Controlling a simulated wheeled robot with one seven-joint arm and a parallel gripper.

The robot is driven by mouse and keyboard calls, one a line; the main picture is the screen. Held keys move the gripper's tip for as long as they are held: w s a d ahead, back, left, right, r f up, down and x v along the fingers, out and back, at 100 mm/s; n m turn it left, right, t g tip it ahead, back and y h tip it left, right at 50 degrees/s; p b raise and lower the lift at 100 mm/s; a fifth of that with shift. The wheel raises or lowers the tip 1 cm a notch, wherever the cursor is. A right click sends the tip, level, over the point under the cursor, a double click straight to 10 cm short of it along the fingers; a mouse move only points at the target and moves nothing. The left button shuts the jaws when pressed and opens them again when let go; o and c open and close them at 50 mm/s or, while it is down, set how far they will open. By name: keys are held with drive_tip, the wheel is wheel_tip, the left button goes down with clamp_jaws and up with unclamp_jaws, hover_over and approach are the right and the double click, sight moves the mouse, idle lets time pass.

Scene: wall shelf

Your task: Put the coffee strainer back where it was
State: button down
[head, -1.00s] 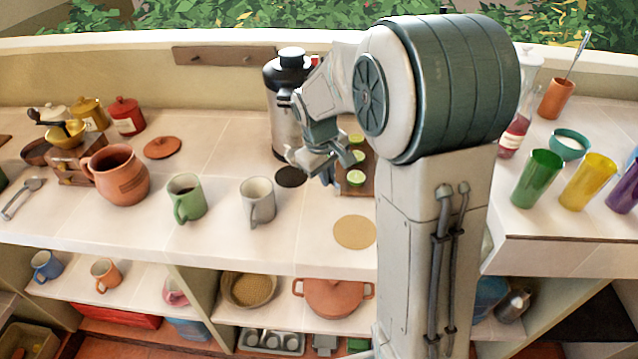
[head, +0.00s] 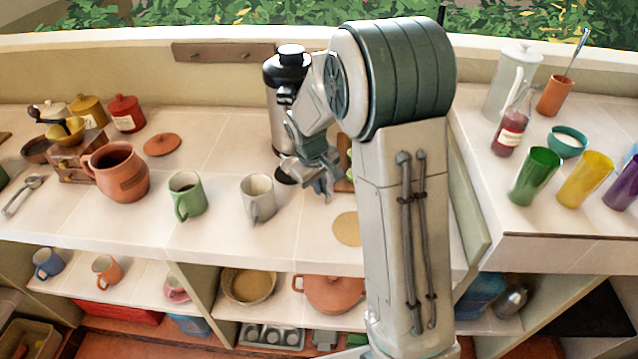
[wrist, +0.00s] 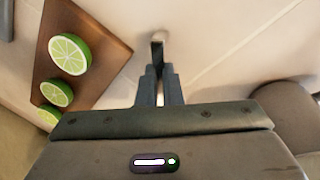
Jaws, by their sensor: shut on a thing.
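My gripper (head: 322,188) is above the counter in front of the black-and-steel coffee urn (head: 289,100), behind and right of the grey mug (head: 258,198). In the wrist view my gripper (wrist: 158,72) has its fingers close together. A small, narrow, pale piece (wrist: 158,37) shows at the fingertips; I take it as part of the coffee strainer. The rest of the strainer cannot be made out in either view. A wooden strip with small pegs (head: 225,54) is on the back wall, with nothing visibly hanging from it.
A brown board with lime slices (wrist: 105,58) lies close to my gripper. A green mug (head: 187,194) and clay pot (head: 120,172) stand left. A round tan mat (head: 347,229) lies near the front edge. Coloured glasses (head: 537,176) stand right.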

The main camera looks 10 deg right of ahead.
drive_tip(key=c, duration=1.6)
unclamp_jaws()
drive_tip(key=shift+r, duration=0.1)
wheel_tip(320, 180, up, 11)
drive_tip(key=s+a, duration=0.1)
drive_tip(key=a, duration=0.1)
drive_tip(key=shift+s+d+r+m+t+y+b, duration=0.2)
drive_tip(key=shift+s+m, duration=0.7)
drive_tip(key=shift+s, duration=3)
drive_tip(key=shift+s+d+r+m+t+y, duration=0.15)
drive_tip(key=shift+s+d+m+t+y, duration=0.45)
drive_tip(key=shift+s, duration=3.35)
drive_tip(key=shift+s+d+r+m+y+b, duration=0.15)
drive_tip(key=shift+s+d+m, duration=0.7)
drive_tip(key=shift+s, duration=3.05)
drive_tip(key=shift+a+m, duration=0.35)
drive_tip(key=shift+a, duration=0.05)
